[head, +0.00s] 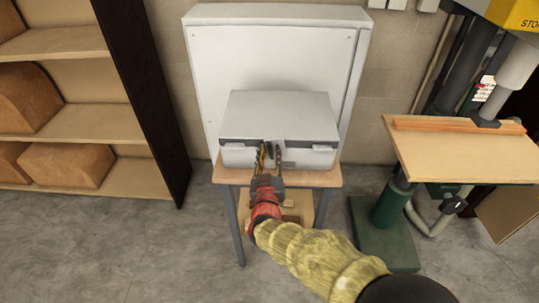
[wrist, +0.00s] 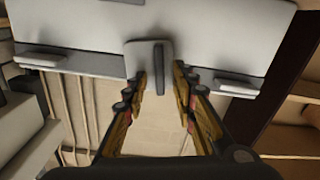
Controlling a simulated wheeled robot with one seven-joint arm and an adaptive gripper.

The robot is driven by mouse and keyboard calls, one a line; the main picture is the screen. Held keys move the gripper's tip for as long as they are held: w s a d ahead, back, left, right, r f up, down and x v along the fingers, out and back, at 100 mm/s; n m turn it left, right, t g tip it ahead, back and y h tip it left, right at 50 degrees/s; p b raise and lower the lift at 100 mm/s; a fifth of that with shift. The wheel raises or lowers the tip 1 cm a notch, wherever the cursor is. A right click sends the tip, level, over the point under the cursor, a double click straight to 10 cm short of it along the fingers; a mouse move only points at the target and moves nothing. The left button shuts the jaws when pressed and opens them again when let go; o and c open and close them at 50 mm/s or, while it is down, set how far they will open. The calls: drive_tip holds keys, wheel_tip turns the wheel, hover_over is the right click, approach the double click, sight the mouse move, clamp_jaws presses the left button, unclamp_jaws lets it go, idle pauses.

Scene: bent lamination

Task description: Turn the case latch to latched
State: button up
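The light grey case (head: 280,115) sits shut on a small wooden-topped table. Its latch shows at the middle of the front face in the wrist view, as a grey plate with a narrow dark bar (wrist: 159,68) running up and down the picture. My gripper (head: 268,152) reaches the case front from below in the head view and partly hides the latch. In the wrist view my gripper (wrist: 161,80) is open, with its fingertips on either side of the bar. Gaps show between bar and fingers; I see no clear contact.
The table (head: 319,178) stands against a large grey cabinet (head: 275,50). A drill-press-like machine with a wooden table (head: 455,155) is at right. Bare concrete floor (head: 165,250) lies in front.

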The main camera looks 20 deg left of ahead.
drive_tip(key=shift+c, duration=0.6)
clamp_jaws()
drive_tip(key=n+p, duration=0.2)
drive_tip(key=n, duration=0.1)
drive_tip(key=f+n+p, duration=0.1)
drive_tip(key=n+p, duration=0.1)
drive_tip(key=shift+f+n, duration=0.15)
drive_tip(key=shift+n, duration=0.25)
drive_tip(key=n, duration=0.1)
drive_tip(key=n+p, duration=0.1)
drive_tip(key=n, duration=0.1)
drive_tip(key=f+n+p, duration=0.1)
drive_tip(key=shift+d, duration=0.3)
drive_tip(key=n+p, duration=0.1)
drive_tip(key=n, duration=0.3)
drive_tip(key=d+n+p, duration=0.1)
drive_tip(key=shift+w+f+n+p, duration=0.15)
drive_tip(key=shift+f+n+p, duration=0.2)
drive_tip(key=shift+f+n, duration=0.05)
